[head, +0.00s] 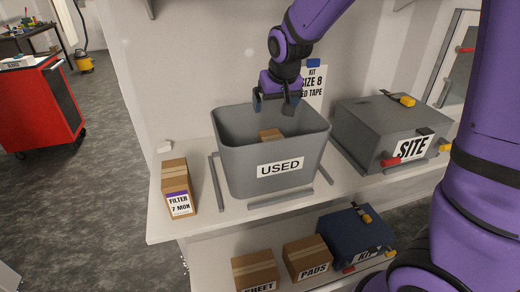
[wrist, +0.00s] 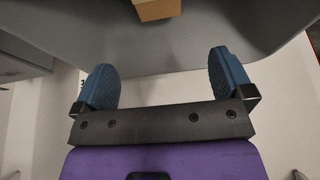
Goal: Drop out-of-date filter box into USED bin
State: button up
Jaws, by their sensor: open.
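The grey USED bin (head: 300,185) stands on the upper shelf, its label facing front. A brown cardboard box (head: 271,134) lies inside the bin; only part of it shows, and no label on it can be read. It also shows at the top of the wrist view (wrist: 157,9). My gripper (head: 277,103) is over the back part of the bin, above and apart from that box. In the wrist view its blue fingers (wrist: 163,85) are spread with nothing between them. Another box, marked FILTER 7 MON (head: 177,188), stands upright on the shelf left of the bin.
A grey SITE case (head: 385,125) with coloured latches stands right of the bin. Low rails (head: 281,198) edge the bin's place. A sign (head: 314,88) is behind my gripper. The lower shelf holds two brown boxes (head: 307,259) and a blue case (head: 352,235).

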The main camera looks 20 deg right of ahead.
jog(key=v, duration=1)
jog(key=shift+s+r, duration=0.1)
jog(key=shift+s, duration=0.05)
jog(key=s+d+r, duration=0.1)
jog(key=s+d, duration=0.2)
jog(key=s, duration=0.9)
jog(key=s+d+r, duration=0.2)
jog(key=s+d, duration=0.2)
jog(key=s, duration=0.9)
jog(key=shift+t, duration=0.4)
